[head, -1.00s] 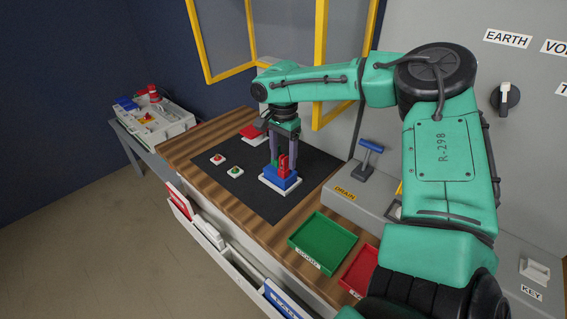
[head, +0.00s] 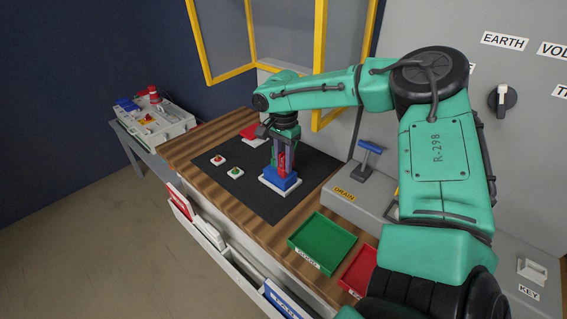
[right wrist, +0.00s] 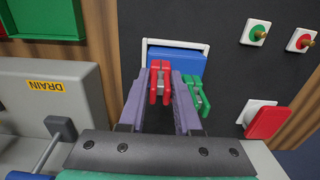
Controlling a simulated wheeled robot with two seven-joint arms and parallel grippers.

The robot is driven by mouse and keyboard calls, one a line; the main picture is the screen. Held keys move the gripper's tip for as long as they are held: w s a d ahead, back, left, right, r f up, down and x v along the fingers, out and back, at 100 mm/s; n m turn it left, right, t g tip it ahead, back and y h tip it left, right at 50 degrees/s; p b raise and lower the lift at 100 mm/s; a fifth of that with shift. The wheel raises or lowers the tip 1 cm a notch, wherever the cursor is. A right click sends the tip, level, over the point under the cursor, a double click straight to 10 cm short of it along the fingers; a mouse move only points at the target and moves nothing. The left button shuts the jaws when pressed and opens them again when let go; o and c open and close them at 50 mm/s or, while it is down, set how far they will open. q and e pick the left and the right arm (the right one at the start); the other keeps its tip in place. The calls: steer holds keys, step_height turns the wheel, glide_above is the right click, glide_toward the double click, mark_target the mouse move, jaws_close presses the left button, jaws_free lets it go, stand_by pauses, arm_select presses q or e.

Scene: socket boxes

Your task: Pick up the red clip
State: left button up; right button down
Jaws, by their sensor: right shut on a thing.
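The red clip (right wrist: 160,82) stands upright at the blue socket box (right wrist: 176,58), which sits in a white base on the black mat. My right gripper (right wrist: 163,90) is shut on the red clip, with one purple finger on each side of it. In the head view, the right gripper (head: 281,152) points down over the blue box (head: 281,181), and the red clip (head: 282,161) shows between its fingers. A green clip (right wrist: 198,92) stands just right of the right finger in the wrist view. My left gripper is out of view.
Two small buttons, one red (head: 217,160) and one green (head: 235,172), lie on the mat (head: 262,205). A red flap switch (right wrist: 267,122) is nearby. A green tray (head: 322,242) and a red tray (head: 360,270) stand at the near end. The DRAIN console (head: 352,190) borders the bench.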

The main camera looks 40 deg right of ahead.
mark_target(283, 154)
step_height(283, 154, up, 19)
steer(key=p, duration=0.1)
steer(key=shift+r, duration=0.1)
steer(key=shift+p, duration=0.65)
